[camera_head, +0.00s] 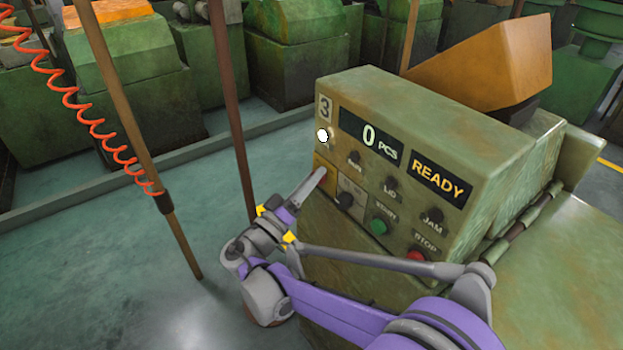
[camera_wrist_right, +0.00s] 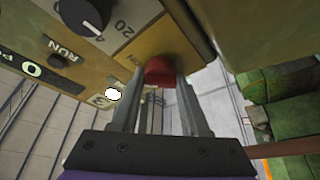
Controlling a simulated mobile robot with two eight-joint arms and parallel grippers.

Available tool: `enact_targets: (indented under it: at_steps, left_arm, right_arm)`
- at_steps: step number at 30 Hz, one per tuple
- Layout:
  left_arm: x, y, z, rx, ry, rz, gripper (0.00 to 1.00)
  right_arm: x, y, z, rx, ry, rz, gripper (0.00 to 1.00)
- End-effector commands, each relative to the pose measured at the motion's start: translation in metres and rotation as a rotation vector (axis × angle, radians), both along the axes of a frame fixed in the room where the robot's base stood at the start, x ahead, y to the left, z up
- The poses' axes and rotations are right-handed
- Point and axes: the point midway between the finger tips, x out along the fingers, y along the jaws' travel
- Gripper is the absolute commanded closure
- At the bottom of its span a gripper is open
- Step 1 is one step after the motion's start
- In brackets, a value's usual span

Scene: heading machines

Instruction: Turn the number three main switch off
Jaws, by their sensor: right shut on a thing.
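The number three machine's control box (camera_head: 440,130) carries a "3" plate (camera_head: 325,108) at its upper left. Below a lit white lamp (camera_head: 322,135) is the yellow plate (camera_head: 323,171) of the main switch. My right gripper (camera_head: 319,178) reaches this plate from the lower left and covers the switch in the head view. In the right wrist view, the red switch knob (camera_wrist_right: 159,70) sits between the fingertips of my right gripper (camera_wrist_right: 160,85), which are shut on it. The knob's exact angle is hard to tell. My left gripper is not in view.
Right of the switch are a black dial (camera_head: 345,199), a green start button (camera_head: 378,226) and a red stop button (camera_head: 415,255). The display (camera_head: 368,136) reads 0 PCS and READY. A brown post (camera_head: 150,130) with a red coiled cable (camera_head: 75,100) stands left, above open floor.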

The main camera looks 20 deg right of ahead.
Motion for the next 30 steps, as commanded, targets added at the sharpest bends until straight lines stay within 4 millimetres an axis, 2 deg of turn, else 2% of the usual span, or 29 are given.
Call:
enact_targets:
  at_steps: [11, 30]
  left_arm:
    - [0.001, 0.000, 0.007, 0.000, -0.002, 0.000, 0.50]
    - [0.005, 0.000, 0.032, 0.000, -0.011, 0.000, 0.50]
  right_arm:
    - [0.000, 0.000, 0.001, -0.050, 0.140, 0.001, 1.00]
    - [0.000, 0.000, 0.000, -0.251, 0.695, 0.002, 1.00]
